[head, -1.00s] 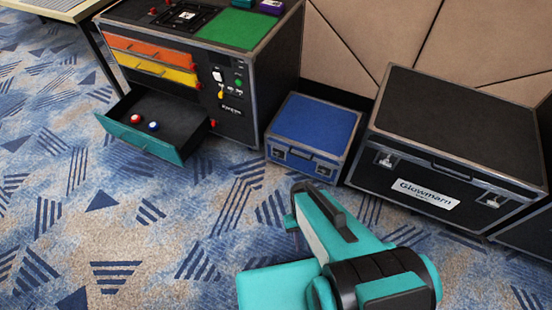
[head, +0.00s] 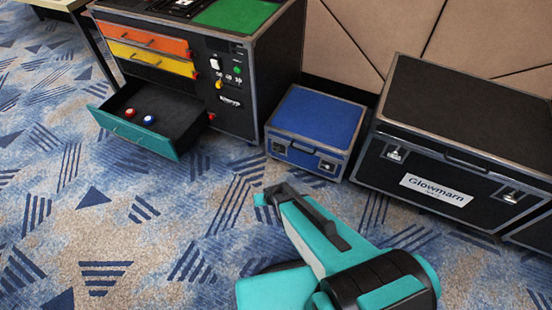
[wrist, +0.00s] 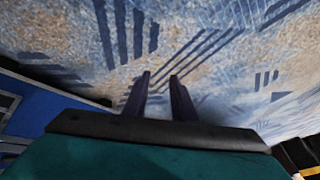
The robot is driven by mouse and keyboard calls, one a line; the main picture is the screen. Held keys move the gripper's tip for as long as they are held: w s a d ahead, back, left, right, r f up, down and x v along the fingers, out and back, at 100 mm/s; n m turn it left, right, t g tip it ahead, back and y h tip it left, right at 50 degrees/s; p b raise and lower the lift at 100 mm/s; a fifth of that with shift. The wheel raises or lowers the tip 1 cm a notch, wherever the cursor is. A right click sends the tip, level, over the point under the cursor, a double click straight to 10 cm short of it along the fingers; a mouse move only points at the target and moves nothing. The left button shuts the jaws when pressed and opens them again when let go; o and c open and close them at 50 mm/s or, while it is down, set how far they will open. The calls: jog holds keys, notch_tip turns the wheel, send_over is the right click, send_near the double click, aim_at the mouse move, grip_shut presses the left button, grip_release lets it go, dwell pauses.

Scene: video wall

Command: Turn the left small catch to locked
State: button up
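The small blue case (head: 318,118) stands on the carpet in the middle of the head view. My teal arm lies in front of the case, lower in the picture. In the wrist view my gripper (wrist: 160,77) has two dark fingers apart with nothing between them, over bare carpet. A blue surface, apparently the case (wrist: 42,108), shows at left.
A black cabinet (head: 262,80) with its teal drawer (head: 135,133) pulled out stands left of the case. A large black case (head: 455,105) with bigger latches stands close on the right. The panelled wall (head: 360,40) is behind. Carpet (head: 130,240) is clear in front.

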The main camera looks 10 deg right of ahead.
aim_at(278, 151)
jog(key=w+a+f+m+t+b, duration=0.1)
jog(key=w+f+t+b, duration=0.15)
jog(key=w, duration=0.35)
jog(key=w+a+f+t+b, duration=0.1)
jog(key=w+a+t+b, duration=0.15)
jog(key=w, duration=0.35)
jog(key=w+d+f+m+t+h+b, duration=0.2)
jog(key=w+d+m+t+h+b, duration=0.3)
jog(key=h+b, duration=0.7)
jog(key=shift+w+d+m+h+b, duration=0.35)
jog(key=shift+d+m+h, duration=0.15)
jog(key=shift+d+m, duration=0.4)
jog(key=shift+w+f, duration=0.1)
jog(key=b+x, duration=0.4)
jog(key=x, duration=0.9)
jog(key=shift+w, duration=0.3)
jog(key=shift+d, duration=0.15)
jog(key=shift+c, duration=0.2)
grip_shut()
